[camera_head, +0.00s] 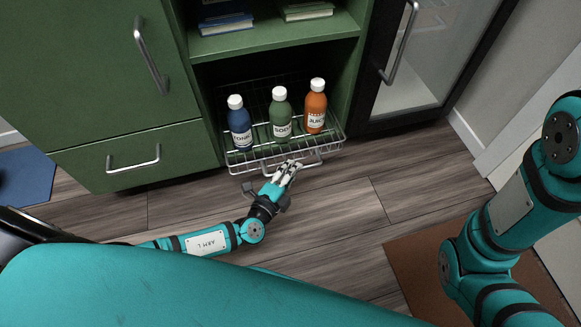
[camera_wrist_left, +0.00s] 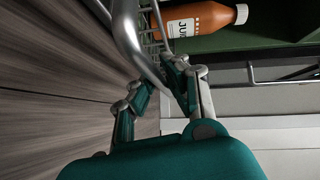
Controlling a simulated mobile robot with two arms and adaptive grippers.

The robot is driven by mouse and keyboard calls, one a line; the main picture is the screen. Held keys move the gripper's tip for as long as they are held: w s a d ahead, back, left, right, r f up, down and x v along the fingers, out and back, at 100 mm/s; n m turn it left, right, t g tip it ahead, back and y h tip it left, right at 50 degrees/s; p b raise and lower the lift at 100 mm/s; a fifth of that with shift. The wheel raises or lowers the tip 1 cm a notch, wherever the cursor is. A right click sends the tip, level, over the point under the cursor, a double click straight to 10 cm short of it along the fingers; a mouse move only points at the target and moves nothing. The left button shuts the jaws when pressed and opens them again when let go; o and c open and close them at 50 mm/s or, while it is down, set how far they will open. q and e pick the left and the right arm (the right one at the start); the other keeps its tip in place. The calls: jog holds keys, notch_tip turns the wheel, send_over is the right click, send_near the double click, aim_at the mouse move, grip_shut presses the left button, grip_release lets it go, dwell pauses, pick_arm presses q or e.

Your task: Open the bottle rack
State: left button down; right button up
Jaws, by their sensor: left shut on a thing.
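The wire bottle rack (camera_head: 243,160) sticks out of the lower opening of the green cabinet, part of it still inside. It holds a blue bottle (camera_head: 240,128), a green bottle (camera_head: 280,120) and an orange bottle (camera_head: 315,112), all upright. My left gripper (camera_head: 287,174) is at the rack's front and shut on its metal bar handle. In the left wrist view the handle (camera_wrist_left: 127,35) passes by the fingers (camera_wrist_left: 158,85), with the orange bottle (camera_wrist_left: 200,27) beyond. My right gripper is out of view.
A green door and a drawer (camera_head: 140,160) are left of the rack. A dark-framed glass door (camera_head: 420,70) is on the right. Books (camera_head: 225,20) lie on the shelf above. The wooden floor (camera_head: 340,200) before the rack is clear, with a brown mat (camera_head: 420,260) at lower right.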

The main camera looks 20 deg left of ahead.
pick_arm(q)
jog(key=s, duration=0.1)
jog(key=s+d, duration=0.2)
jog(key=shift+s+d+f+b, duration=0.1)
jog(key=shift+s+f+b, duration=0.15)
jog(key=shift+b, duration=0.15)
jog(key=c, duration=1.4)
grip_release()
jog(key=shift+w, duration=0.1)
jog(key=shift+r, duration=0.1)
jog(key=shift+r, duration=0.1)
